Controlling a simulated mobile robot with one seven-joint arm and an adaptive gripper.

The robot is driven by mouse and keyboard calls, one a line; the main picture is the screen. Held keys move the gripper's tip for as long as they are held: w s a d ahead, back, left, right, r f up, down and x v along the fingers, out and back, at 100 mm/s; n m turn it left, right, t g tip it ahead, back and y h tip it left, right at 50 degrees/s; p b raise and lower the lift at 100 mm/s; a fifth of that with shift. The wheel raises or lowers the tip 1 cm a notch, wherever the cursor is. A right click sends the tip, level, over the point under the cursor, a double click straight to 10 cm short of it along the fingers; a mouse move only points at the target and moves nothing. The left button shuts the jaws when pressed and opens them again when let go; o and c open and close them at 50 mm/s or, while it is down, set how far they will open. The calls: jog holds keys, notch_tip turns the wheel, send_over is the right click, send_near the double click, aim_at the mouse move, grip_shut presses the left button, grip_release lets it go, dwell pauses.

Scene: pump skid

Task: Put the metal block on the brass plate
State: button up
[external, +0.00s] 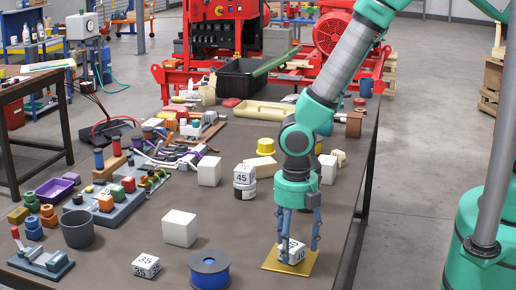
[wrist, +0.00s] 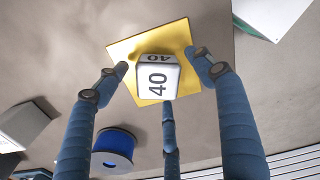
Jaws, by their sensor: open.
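A whitish metal block marked 40 (external: 291,251) sits on the brass plate (external: 271,264), near the table's front right edge. The wrist view shows the block (wrist: 157,78) resting within the yellow plate (wrist: 177,33), its 40 face towards the camera. My gripper (external: 298,248) points straight down over the block with its blue fingers spread around it. In the wrist view the fingers of my gripper (wrist: 165,75) stand apart from the block's sides. The block's far side is hidden.
A blue spool (external: 209,270) and a block marked 35 (external: 146,266) stand left of the plate. A block marked 45 (external: 244,174) sits on a dark-based cylinder behind. A plain white cube (external: 180,228) and a grey cup (external: 77,229) stand further left. Clear table lies between them.

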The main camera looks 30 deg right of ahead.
aim_at(293, 245)
notch_tip(293, 245, up, 12)
jog(key=p, duration=0.2)
jog(key=shift+r, duration=0.15)
dwell(0.9)
jog(key=shift+w, duration=0.1)
jog(key=w+d+r+m+t+y, duration=0.1)
jog(key=w+d+r+m, duration=0.4)
jog(key=d+r+m, duration=0.5)
jog(key=w+d+r+m+t, duration=0.1)
jog(key=w+d+r+m, duration=0.4)
jog(key=d+r, duration=0.9)
jog(key=s+d+r+m+t, duration=0.1)
jog(key=s+d+r+m, duration=0.2)
jog(key=d+m, duration=0.2)
jog(key=s+d+r+m+t, duration=0.1)
jog(key=s+d+m, duration=0.3)
jog(key=d, duration=0.5)
jog(key=s+d+r+m+t+h, duration=0.1)
jog(key=s+d+r+m, duration=0.3)
jog(key=d+m, duration=0.3)
jog(key=shift+s+d+r+m+t, duration=0.25)
jog(key=shift+d+r+m+t, duration=0.1)
jog(key=shift+d, duration=0.15)
